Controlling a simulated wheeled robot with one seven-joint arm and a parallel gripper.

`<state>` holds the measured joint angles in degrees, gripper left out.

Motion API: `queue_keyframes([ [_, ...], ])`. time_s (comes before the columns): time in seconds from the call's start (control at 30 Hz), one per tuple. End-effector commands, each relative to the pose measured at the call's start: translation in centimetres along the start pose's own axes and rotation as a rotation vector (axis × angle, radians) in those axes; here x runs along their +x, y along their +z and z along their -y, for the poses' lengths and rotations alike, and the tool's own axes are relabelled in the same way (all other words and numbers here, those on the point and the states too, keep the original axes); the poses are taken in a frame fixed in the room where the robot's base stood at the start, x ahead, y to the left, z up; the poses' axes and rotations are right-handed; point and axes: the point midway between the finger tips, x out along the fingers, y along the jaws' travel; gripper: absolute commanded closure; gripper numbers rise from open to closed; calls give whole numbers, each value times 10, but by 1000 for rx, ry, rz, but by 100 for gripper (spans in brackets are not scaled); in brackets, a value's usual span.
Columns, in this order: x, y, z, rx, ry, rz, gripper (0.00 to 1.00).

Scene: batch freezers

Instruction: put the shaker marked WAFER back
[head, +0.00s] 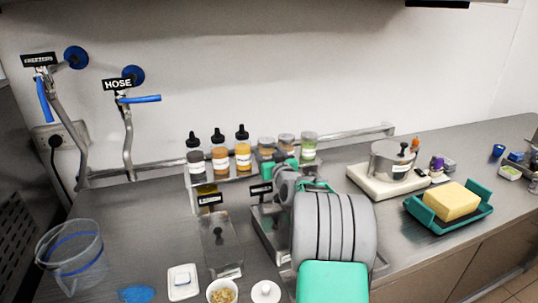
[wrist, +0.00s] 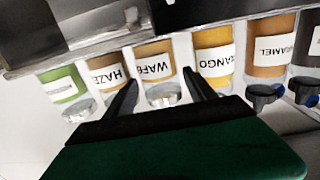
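The shaker marked WAFER (wrist: 156,62) stands in the row on the rear shelf, between the HAZE-labelled shaker (wrist: 106,75) and the MANGO bottle (wrist: 214,55). The wrist view shows the row upside down. In the head view the WAFER shaker (head: 266,143) is partly hidden by my arm. My gripper (wrist: 160,78) is open, one finger on each side of the WAFER shaker near its silver cap. A small gap shows between cap and fingers. In the head view my gripper (head: 280,166) is at the shelf's front, largely hidden by my wrist.
Dropper bottles (head: 221,157) and a green-filled shaker (head: 309,147) share the shelf (head: 228,178). A metal pot (head: 391,160) and a yellow block (head: 451,201) on a teal tray stand right. A clear jug (head: 72,258) stands left.

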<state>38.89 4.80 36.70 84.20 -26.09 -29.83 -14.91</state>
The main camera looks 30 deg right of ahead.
Motion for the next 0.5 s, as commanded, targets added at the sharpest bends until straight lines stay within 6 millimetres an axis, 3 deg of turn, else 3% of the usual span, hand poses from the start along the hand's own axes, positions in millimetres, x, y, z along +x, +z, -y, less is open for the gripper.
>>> queue_keyframes([
  [0.27, -1, -6, 0, 0, 0, 0, 36],
  [0.5, -53, -2, -2, 0, 4, -3, 36],
])
